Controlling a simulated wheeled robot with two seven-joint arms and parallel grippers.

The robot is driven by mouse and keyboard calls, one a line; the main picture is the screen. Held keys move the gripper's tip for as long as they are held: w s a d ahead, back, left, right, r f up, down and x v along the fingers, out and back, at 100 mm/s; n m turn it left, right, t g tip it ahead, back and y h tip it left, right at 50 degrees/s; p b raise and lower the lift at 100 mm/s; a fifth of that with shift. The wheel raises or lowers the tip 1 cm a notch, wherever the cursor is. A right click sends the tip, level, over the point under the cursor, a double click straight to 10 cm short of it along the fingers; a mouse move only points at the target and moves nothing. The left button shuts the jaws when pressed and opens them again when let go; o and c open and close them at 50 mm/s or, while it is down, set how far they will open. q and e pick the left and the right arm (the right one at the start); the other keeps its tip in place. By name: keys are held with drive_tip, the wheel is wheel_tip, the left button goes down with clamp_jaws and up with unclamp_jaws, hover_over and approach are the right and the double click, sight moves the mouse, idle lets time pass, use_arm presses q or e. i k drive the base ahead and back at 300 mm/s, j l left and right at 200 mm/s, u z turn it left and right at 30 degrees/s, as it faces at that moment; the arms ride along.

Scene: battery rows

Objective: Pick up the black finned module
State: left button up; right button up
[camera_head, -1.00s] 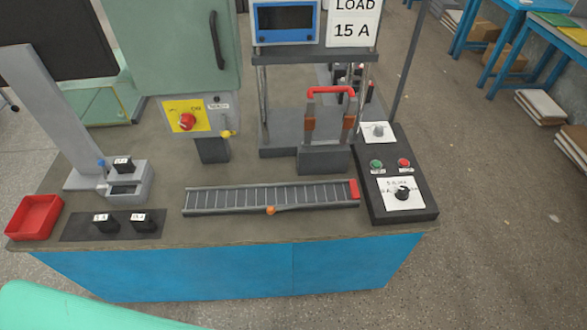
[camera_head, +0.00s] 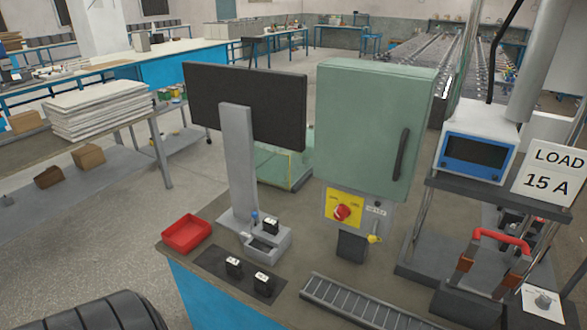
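A black ribbed, rounded shape (camera_head: 95,316) shows at the bottom left, cut off by the picture's edge. I cannot tell whether it is the black finned module or something else. Small black blocks with white labels lie on the bench: a left one (camera_head: 234,267) and a right one (camera_head: 264,284) on a dark mat, and another (camera_head: 271,227) at the grey stand's holder. I cannot make out fins on them. Neither of my grippers is in view.
The bench holds a red tray (camera_head: 186,233), a grey stand (camera_head: 238,170) with a dark screen, a green cabinet (camera_head: 370,125) and a slotted rail (camera_head: 360,302). A table with stacked boards (camera_head: 98,108) stands at left. Grey floor between is clear.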

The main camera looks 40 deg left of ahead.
sight(270, 226)
drive_tip(key=u, duration=1.55)
